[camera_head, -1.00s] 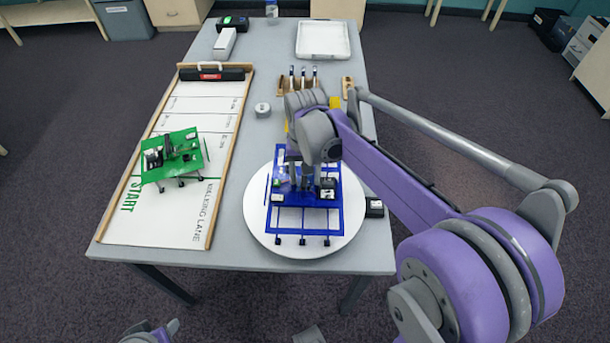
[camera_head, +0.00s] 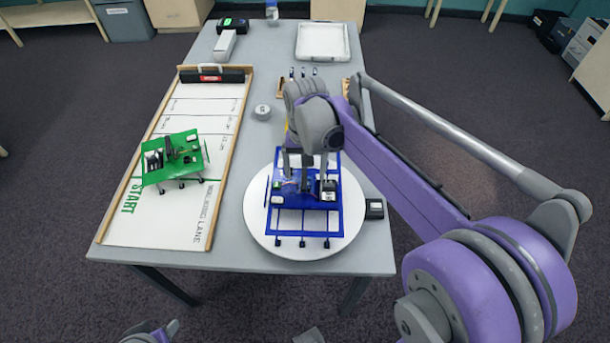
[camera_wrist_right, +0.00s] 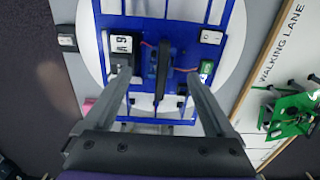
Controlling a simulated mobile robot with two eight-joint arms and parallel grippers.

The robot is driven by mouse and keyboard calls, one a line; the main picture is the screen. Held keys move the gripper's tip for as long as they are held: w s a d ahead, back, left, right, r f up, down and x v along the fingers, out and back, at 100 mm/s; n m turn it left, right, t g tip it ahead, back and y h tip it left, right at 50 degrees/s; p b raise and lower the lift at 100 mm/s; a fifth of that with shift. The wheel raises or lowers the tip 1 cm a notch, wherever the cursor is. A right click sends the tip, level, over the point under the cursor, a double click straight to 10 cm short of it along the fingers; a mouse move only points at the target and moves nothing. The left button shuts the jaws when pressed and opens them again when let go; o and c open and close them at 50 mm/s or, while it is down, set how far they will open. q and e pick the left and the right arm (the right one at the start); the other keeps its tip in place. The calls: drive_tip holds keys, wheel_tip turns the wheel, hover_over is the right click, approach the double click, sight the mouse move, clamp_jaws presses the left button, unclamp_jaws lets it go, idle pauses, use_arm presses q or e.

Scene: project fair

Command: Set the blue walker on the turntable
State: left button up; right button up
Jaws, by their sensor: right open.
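The blue walker (camera_head: 306,220) stands on the white round turntable (camera_head: 261,225) near the front of the table. It also shows in the right wrist view (camera_wrist_right: 222,75), with wires, a black part and small boxes on its frame. My right gripper (camera_head: 306,180) is over the middle of the walker, its fingers apart. In the right wrist view the open fingers (camera_wrist_right: 163,84) point down at the walker, one on either side of its central dark part. I cannot tell whether they touch it. Only a small piece of my left arm shows at the bottom edge of the head view.
A green walker (camera_head: 175,158) stands on the walking lane board (camera_head: 175,218) at the left. A small black box (camera_head: 374,209) sits right of the turntable. A white tray (camera_head: 322,41) lies at the back, a round grey object (camera_head: 262,111) mid-table.

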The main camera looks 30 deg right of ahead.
wheel_tip(320, 180, up, 9)
drive_tip(key=shift+p, duration=0.4)
